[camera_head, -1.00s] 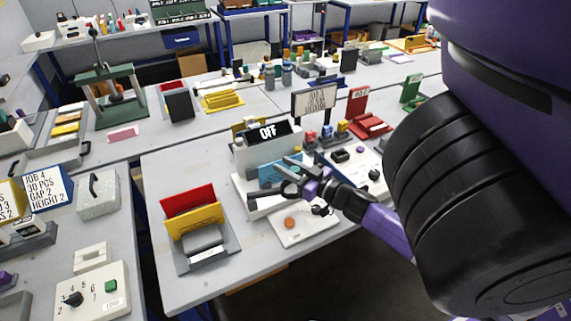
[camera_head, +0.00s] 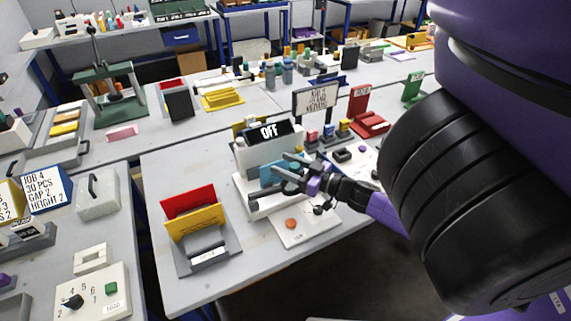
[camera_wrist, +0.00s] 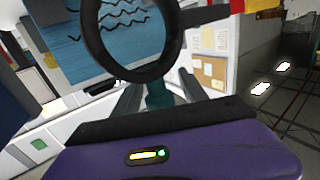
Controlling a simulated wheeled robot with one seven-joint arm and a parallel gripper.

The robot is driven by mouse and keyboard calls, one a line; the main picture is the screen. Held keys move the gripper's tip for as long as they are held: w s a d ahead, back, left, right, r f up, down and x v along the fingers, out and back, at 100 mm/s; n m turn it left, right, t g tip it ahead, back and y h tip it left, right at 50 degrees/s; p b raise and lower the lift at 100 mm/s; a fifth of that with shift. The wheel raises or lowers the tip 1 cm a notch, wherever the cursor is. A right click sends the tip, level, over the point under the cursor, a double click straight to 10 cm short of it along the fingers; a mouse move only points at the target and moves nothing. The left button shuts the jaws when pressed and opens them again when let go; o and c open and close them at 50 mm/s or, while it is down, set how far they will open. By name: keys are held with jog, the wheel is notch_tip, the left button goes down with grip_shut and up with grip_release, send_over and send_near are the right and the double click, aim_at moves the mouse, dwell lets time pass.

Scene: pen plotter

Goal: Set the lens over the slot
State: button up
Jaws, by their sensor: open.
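The lens shows in the wrist view as a thick black ring (camera_wrist: 132,75) with a teal handle (camera_wrist: 157,94). The handle stands between the two fingers of my gripper (camera_wrist: 158,86), which are apart; I cannot tell whether either touches it. In the head view my gripper (camera_head: 286,172) is in front of the white plotter (camera_head: 253,155), by its blue panel (camera_head: 268,177). Blue paper with black wavy lines (camera_wrist: 100,35) shows through and beside the ring in the wrist view. I cannot make out the slot.
A red and yellow rack (camera_head: 196,222) stands to the left. The bare grey tabletop (camera_head: 160,265) is free at the front left.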

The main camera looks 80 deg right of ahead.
jog(key=shift+r, duration=0.1)
jog(key=b+v, duration=0.1)
jog(key=v, duration=0.7)
jog(key=shift+b, duration=0.3)
